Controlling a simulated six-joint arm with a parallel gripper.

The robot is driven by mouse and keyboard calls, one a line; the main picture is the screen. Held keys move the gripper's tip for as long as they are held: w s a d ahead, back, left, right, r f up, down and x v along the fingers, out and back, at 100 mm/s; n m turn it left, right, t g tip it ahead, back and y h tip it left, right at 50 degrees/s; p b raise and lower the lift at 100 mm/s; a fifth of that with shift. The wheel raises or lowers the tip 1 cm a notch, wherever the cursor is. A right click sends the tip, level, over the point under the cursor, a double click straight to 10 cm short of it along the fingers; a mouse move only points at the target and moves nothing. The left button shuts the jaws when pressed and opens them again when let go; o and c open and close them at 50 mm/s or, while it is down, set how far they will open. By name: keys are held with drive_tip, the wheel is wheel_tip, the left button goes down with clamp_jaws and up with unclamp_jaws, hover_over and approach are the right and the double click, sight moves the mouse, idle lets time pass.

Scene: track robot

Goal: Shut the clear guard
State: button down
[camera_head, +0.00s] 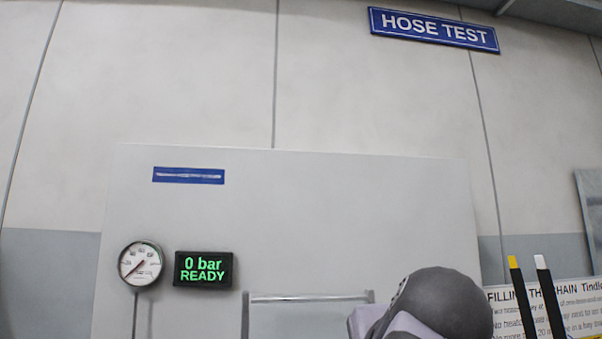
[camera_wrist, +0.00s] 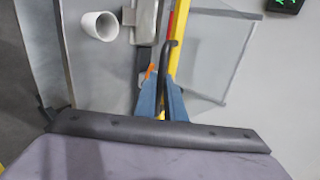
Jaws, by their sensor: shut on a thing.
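The clear guard (camera_wrist: 215,55) is a see-through panel with a thin grey frame in the wrist view. A yellow bar (camera_wrist: 179,40) runs along its left side, with a dark bar-shaped handle (camera_wrist: 166,62) beside it. My gripper (camera_wrist: 162,95) has blue fingers on either side of this dark handle and is shut on it. The fingers partly hide the handle's lower end. In the head view, the guard's upper part (camera_head: 308,318) shows at the bottom edge, beside my arm. My gripper is not visible there.
A white hollow cylinder (camera_wrist: 101,26) and a metal fitting (camera_wrist: 146,20) lie left of the handle. The head view shows a round gauge (camera_head: 141,264) and a display (camera_head: 204,269) reading "0 bar READY" on the panel. Yellow-tipped and white-tipped black posts (camera_head: 518,285) stand at right.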

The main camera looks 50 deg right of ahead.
drive_tip(key=shift+w+d+f+b, duration=0.15)
drive_tip(key=shift+f+b, duration=0.35)
drive_tip(key=shift+f, duration=0.25)
drive_tip(key=shift+w+d+f+b, duration=0.2)
drive_tip(key=shift+f+b, duration=0.35)
drive_tip(key=shift+f, duration=0.25)
drive_tip(key=shift+w+d+f+b, duration=0.15)
drive_tip(key=shift+f+b, duration=0.35)
drive_tip(key=shift+f, duration=0.25)
drive_tip(key=c, duration=1.2)
unclamp_jaws()
drive_tip(key=shift+r, duration=0.1)
drive_tip(key=v, duration=0.7)
drive_tip(key=shift+p, duration=0.45)
drive_tip(key=shift+a, duration=0.1)
